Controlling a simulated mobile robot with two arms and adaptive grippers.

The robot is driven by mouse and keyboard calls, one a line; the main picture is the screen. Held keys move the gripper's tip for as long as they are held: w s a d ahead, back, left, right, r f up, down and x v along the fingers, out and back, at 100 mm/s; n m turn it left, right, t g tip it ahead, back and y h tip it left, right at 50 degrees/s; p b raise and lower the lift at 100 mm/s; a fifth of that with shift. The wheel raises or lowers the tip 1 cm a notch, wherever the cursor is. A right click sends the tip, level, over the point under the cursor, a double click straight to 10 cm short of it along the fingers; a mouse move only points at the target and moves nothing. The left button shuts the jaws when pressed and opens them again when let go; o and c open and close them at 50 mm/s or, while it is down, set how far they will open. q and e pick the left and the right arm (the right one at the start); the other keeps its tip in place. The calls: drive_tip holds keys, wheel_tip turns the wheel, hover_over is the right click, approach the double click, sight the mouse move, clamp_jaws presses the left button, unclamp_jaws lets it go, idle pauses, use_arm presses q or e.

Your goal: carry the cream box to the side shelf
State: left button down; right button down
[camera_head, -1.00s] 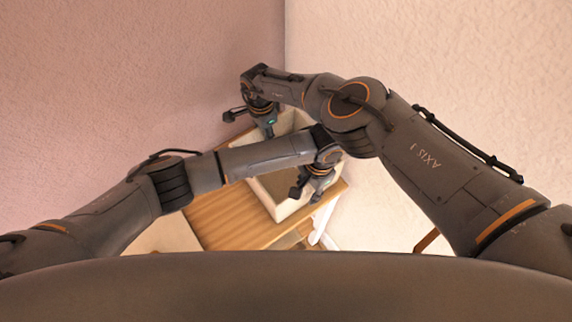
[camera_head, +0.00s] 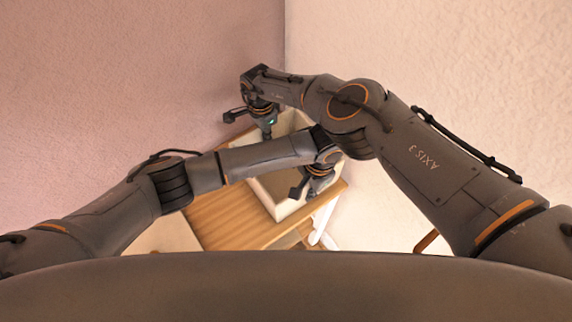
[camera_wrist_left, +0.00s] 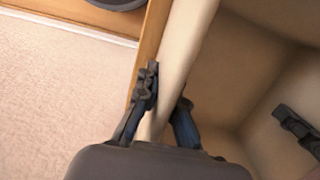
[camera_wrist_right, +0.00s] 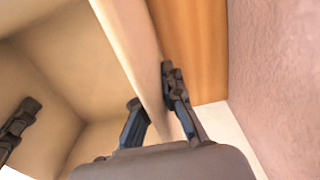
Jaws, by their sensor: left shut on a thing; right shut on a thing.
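The cream box (camera_head: 286,211) is an open-topped box over a wooden surface, partly hidden by my left forearm in the head view. My left gripper (camera_head: 310,194) is shut on its right-hand wall. In the left wrist view the box wall (camera_wrist_left: 184,45) runs between the fingers (camera_wrist_left: 164,100). My right gripper (camera_head: 268,131) is shut on the far-left wall. In the right wrist view that wall (camera_wrist_right: 130,40) passes between the fingers (camera_wrist_right: 155,100). I cannot tell whether the box rests on the wood.
The wooden surface (camera_head: 222,217) extends to the left and front of the box. A pink wall (camera_head: 130,75) and a paler wall (camera_head: 440,60) meet in a corner just behind it. A white leg-like part (camera_head: 323,222) shows at right.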

use_arm(q)
drive_tip(key=shift+r, duration=0.15)
use_arm(e)
drive_tip(key=shift+r, duration=0.1)
